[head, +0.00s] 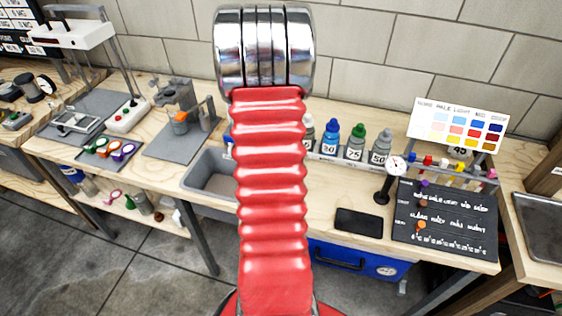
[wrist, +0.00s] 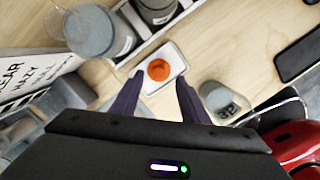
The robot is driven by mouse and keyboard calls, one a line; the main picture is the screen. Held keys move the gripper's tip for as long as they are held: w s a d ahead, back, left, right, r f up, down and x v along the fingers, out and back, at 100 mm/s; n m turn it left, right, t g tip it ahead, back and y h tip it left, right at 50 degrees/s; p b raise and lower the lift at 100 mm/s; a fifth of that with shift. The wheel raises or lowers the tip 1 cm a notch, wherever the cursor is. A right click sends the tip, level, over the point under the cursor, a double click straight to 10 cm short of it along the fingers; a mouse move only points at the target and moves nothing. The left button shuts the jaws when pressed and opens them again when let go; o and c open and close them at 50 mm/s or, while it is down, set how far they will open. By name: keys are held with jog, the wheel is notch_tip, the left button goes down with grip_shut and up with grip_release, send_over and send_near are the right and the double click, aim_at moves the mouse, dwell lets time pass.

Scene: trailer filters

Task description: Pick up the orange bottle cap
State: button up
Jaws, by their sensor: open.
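The orange bottle cap (wrist: 158,70) lies on a small white rectangular dish (wrist: 176,57) on the wooden bench in the wrist view. My gripper (wrist: 159,78) is open, with its two dark purple fingers apart. In the picture the cap appears between and slightly beyond the fingertips; the fingers do not hold it. How high the fingertips are above the dish is hard to tell. In the head view my red arm hides my gripper, and I cannot make out the cap there.
In the wrist view, jars (wrist: 90,32) stand in a rack beyond the dish, and a grey-filled bottle (wrist: 222,98) stands close to the right finger. A black pad (wrist: 300,55) lies farther right. In the head view, dropper bottles (head: 355,142) line the back.

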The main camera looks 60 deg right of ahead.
jog(key=f, duration=0.4)
jog(key=shift+s+d, duration=0.1)
jog(key=shift+d, duration=0.15)
jog(key=shift+c, duration=0.2)
grip_shut()
dwell(0.3)
